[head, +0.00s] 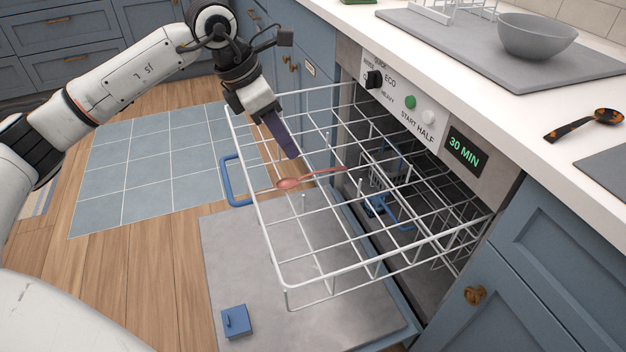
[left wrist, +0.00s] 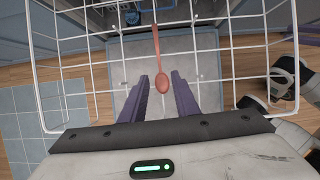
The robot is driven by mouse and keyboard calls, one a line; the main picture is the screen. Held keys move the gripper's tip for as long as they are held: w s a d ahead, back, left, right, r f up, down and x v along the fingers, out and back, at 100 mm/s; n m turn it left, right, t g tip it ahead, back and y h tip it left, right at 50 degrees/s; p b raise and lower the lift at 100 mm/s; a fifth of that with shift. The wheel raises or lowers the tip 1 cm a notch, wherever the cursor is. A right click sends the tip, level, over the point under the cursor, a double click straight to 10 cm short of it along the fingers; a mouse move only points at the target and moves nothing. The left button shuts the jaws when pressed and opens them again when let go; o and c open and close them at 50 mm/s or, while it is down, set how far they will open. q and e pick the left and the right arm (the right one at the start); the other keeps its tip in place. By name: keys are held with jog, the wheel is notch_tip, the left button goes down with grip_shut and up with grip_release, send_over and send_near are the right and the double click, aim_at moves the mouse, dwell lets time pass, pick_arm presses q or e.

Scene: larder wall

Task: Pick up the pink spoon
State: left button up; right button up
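The pink spoon (head: 290,183) lies in the pulled-out upper rack (head: 286,262) of the dishwasher, bowl toward the rack's outer side and handle toward the machine. It also shows in the left wrist view (left wrist: 161,85), ahead of the fingertips and roughly in line with the gap between them. My left gripper (head: 294,155) is above the rack, close to the spoon; in the left wrist view its purple fingers (left wrist: 168,78) are apart with nothing between them. Whether the fingertips are level with the spoon is hard to tell.
The open dishwasher door (head: 250,250) lies below the rack, with a blue dispenser lid (head: 236,321) on it. The rack's wires and blue handle (head: 230,180) surround the spoon. A grey bowl (head: 537,36) and a tortoiseshell spoon (head: 590,121) are on the counter at right.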

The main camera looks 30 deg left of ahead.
pick_arm(q)
jog(key=b, duration=0.1)
send_over(306, 175)
jog(key=s+a, duration=0.1)
jog(key=s, duration=0.1)
notch_tip(306, 175, down, 5)
jog(key=shift+s+a+r, duration=0.1)
jog(key=shift+s+a, duration=0.05)
jog(key=b+x, duration=0.1)
jog(key=x, duration=0.3)
jog(key=shift+w+a+f, duration=0.1)
jog(key=shift+w+f, duration=0.1)
jog(key=shift+f, duration=0.1)
pick_arm(e)
jog(key=shift+w+a+f+n+g, duration=0.15)
jog(key=shift+w+a+f+g, duration=0.1)
jog(key=shift+a+f, duration=0.2)
jog(key=shift+w+a+f+n+g, duration=0.15)
jog(key=shift+a+f+g, duration=0.1)
jog(key=shift+a+f, duration=0.15)
pick_arm(q)
grip_shut()
